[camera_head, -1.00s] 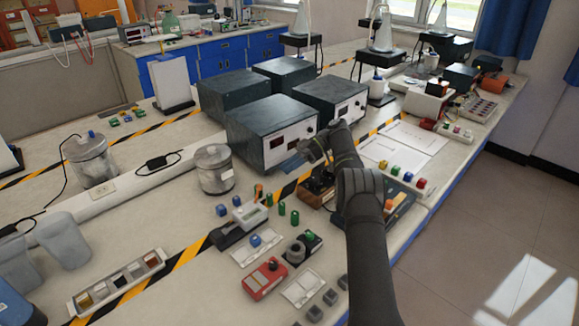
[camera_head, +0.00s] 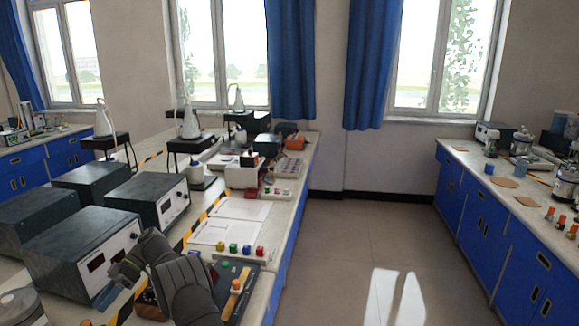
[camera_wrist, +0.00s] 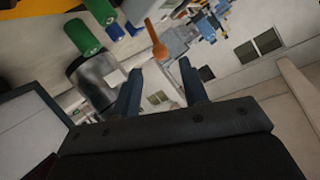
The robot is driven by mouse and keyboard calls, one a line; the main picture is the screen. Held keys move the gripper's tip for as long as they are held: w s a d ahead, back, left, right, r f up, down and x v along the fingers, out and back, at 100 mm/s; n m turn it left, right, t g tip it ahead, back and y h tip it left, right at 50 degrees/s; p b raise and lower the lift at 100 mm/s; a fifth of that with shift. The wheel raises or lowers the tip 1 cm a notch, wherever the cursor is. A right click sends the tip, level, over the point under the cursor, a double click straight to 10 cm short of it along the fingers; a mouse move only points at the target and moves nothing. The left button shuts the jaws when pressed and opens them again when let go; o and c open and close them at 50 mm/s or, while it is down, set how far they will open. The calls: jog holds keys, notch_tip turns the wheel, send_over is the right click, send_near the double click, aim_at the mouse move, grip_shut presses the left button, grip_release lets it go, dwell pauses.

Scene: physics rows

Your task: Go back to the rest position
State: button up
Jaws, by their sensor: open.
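My gripper (camera_wrist: 162,85) shows in the wrist view with its two blue-grey fingers apart and nothing between them. Behind the fingers are a green cylinder (camera_wrist: 82,36), a grey metallic cylinder (camera_wrist: 95,80) and an orange-tipped thing (camera_wrist: 155,40), all apart from the fingers as far as I can tell. In the head view my dark arm is at the lower left over the bench, beside the dark instrument boxes.
Dark instrument boxes (camera_head: 82,250) stand left of my arm. White sheets (camera_head: 228,222) and a strip of coloured knobs (camera_head: 240,250) lie beyond it. A board with an orange-handled tool (camera_head: 236,286) is just right. Open floor (camera_head: 365,235) separates this bench from another with blue cabinets (camera_head: 485,215).

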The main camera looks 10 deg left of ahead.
aim_at(85, 324)
jog(key=x, duration=0.7)
jog(key=shift+s+a, duration=0.1)
jog(key=shift+s, duration=0.05)
